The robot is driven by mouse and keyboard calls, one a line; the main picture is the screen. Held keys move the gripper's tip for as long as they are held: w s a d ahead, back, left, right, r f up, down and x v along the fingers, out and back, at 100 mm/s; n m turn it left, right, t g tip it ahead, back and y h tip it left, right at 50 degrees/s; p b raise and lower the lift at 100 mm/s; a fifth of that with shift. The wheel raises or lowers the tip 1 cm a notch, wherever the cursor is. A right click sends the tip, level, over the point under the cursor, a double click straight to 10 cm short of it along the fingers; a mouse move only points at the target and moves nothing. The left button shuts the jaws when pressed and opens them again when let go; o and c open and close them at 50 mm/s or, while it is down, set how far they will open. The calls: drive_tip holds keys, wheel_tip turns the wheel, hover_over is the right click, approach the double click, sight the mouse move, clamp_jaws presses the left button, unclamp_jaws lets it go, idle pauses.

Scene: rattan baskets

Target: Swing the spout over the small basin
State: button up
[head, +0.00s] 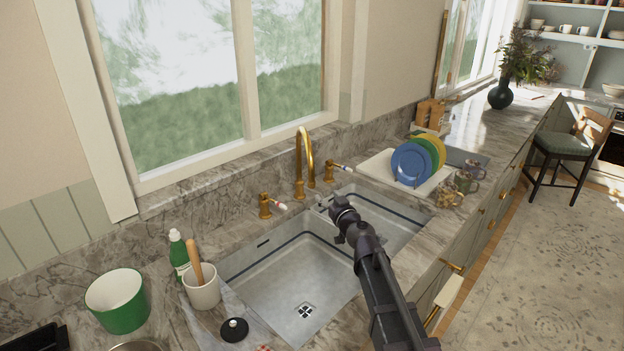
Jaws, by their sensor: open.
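The gold gooseneck spout (298,165) rises behind the sink in the head view, between two gold handles, and arches over. I cannot tell exactly which basin its outlet hangs over. The small basin (400,226) is on the right, partly hidden by my arm. The large basin (275,278) is on the left, with a drain in its floor. My gripper (323,205) is near the divider between the basins, in front of the spout and below its arch. It is open, small and dark here. No contact with the spout shows.
The left handle (265,206) and right handle (329,173) flank the spout. A dish rack with plates (411,163) stands right of the small basin. A green bottle (178,253), utensil crock (202,289) and green pot (118,301) stand left.

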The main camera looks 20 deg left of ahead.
sight(313, 179)
drive_tip(key=x, duration=1.2)
drive_tip(key=shift+w+a, duration=0.1)
drive_tip(key=shift+w, duration=0.1)
clamp_jaws()
